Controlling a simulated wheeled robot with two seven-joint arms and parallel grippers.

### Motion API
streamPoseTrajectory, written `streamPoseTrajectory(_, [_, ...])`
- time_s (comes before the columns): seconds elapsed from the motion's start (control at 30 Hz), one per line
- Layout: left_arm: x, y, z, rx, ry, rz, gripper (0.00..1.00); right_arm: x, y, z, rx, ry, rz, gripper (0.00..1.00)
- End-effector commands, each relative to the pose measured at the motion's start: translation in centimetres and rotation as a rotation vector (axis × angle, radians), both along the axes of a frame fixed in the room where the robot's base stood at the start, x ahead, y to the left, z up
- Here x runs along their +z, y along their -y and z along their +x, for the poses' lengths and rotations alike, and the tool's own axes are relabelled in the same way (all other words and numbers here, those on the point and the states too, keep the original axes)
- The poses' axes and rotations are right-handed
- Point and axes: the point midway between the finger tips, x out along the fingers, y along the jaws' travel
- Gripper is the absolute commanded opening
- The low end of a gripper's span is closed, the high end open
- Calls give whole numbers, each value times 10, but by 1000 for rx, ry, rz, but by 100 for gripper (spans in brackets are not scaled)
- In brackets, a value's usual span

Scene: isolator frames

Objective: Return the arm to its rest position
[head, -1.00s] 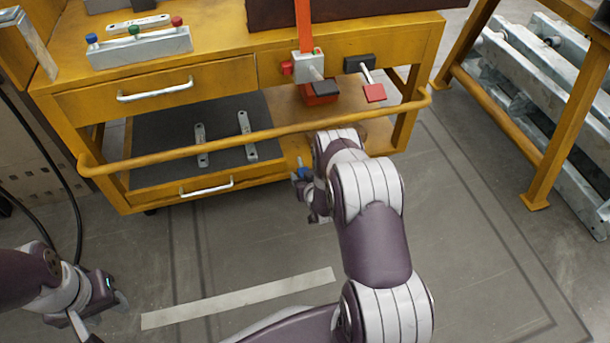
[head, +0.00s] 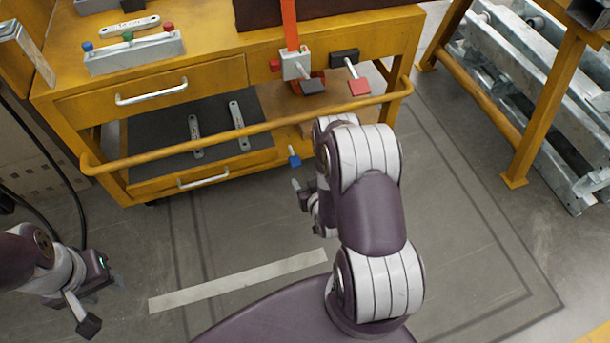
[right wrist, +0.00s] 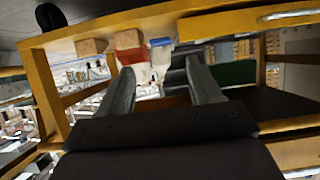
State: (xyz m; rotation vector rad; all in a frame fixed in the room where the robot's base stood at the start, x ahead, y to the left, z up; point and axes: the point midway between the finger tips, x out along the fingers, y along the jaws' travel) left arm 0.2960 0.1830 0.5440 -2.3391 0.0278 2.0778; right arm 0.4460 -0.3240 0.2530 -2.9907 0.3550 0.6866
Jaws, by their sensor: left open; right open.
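My right arm (head: 370,215) reaches forward in the middle of the head view, bent, in front of the yellow cart. Its gripper (head: 303,192) is partly hidden by the arm, beside the cart's lower right part. In the right wrist view my right gripper (right wrist: 162,88) has its two grey fingers apart, with nothing held between them. My left gripper (head: 90,312) is low at the left edge of the head view, over the floor. It is open and empty.
A small blue-ended part (head: 294,157) is near my right gripper. A rack (head: 545,110) stands at right. The floor between is clear.

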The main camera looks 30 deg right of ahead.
Motion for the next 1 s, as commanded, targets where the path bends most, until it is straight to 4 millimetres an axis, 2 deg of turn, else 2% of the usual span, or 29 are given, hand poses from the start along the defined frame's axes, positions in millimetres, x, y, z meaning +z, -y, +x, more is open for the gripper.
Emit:
streamPoseTrajectory(0.37, [-1, 0, 0, 0, 0, 0, 43, -1, 0, 0, 0, -1, 1, 64])
streamPoseTrajectory(0.47, [-1, 0, 0, 0, 0, 0, 43, -14, -2, -7, 0, -70, 21, 64])
streamPoseTrajectory(0.53, [-1, 0, 0, 0, 0, 0, 43, -38, -9, -29, -3, -211, 65, 64])
streamPoseTrajectory(0.6, [0, 0, 0, 0, 0, 0, 43, -60, -19, -65, -15, -435, 133, 64])
streamPoseTrajectory(0.63, [2, 0, 0, 0, 0, 0, 43, -57, -21, -76, -18, -536, 160, 64])
streamPoseTrajectory(0.67, [4, 0, 0, 0, 0, 0, 43, -48, -25, -85, -17, -633, 184, 64])
streamPoseTrajectory(0.73, [13, 0, 0, 0, 0, 0, 43, -5, -36, -99, -6, -838, 223, 64])
streamPoseTrajectory(0.77, [17, 0, 0, 0, 0, 0, 43, 22, -42, -105, 2, -919, 235, 64])
streamPoseTrajectory(0.8, [21, 0, 0, 0, 0, 0, 43, 57, -50, -113, 12, -1007, 245, 64])
streamPoseTrajectory(0.87, [27, 0, 0, 0, 0, 0, 43, 106, -63, -126, 28, -1107, 252, 64])
streamPoseTrajectory(0.9, [31, 0, 0, 0, 0, 0, 43, 137, -72, -134, 38, -1153, 252, 64])
streamPoseTrajectory(1.0, [39, 0, 0, 0, 0, 0, 43, 206, -92, -153, 71, -1223, 241, 64])
